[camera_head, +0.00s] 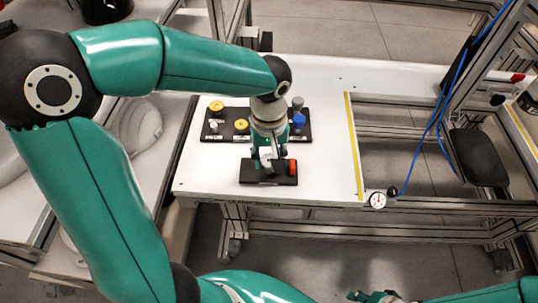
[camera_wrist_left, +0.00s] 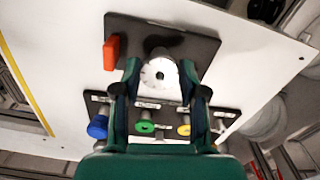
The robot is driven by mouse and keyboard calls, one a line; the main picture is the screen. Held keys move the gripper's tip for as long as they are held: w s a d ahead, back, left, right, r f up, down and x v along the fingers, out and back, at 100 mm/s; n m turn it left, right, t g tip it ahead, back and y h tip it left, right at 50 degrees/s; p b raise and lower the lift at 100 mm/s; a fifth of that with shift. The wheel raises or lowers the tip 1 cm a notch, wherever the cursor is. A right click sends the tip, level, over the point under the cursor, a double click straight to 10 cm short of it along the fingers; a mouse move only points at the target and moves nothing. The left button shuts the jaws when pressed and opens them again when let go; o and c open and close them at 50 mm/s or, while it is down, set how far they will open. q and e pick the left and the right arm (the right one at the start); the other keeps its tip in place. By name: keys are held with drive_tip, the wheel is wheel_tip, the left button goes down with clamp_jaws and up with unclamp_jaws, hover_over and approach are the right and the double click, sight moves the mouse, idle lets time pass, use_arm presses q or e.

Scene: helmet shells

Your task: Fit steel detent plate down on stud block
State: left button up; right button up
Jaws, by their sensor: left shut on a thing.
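The steel detent plate (camera_wrist_left: 159,75) is a pale round disc with a small centre hole and marks near its rim. My left gripper (camera_wrist_left: 161,68) is shut on it, with one finger at each side. The stud block (camera_wrist_left: 197,47) is a dark flat base with a dark round post and a red block (camera_wrist_left: 111,53). The plate is over the base beside the post; whether it touches cannot be told. In the head view my left gripper (camera_head: 268,164) points down over the stud block (camera_head: 251,178). My right gripper (camera_head: 374,297) is partly visible at the bottom edge.
A dark rack (camera_head: 224,127) behind the stud block holds yellow, blue (camera_head: 299,121) and grey knobbed parts. The white table (camera_head: 330,165) is clear to the right, up to a yellow strip (camera_head: 354,145). A dial gauge (camera_head: 377,200) is at its front right corner.

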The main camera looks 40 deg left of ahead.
use_arm(q)
drive_tip(key=shift+f+b, duration=0.6)
drive_tip(key=shift+f, duration=0.2)
drive_tip(key=o, duration=1.2)
drive_tip(key=shift+r, duration=0.1)
wheel_tip(320, 180, up, 12)
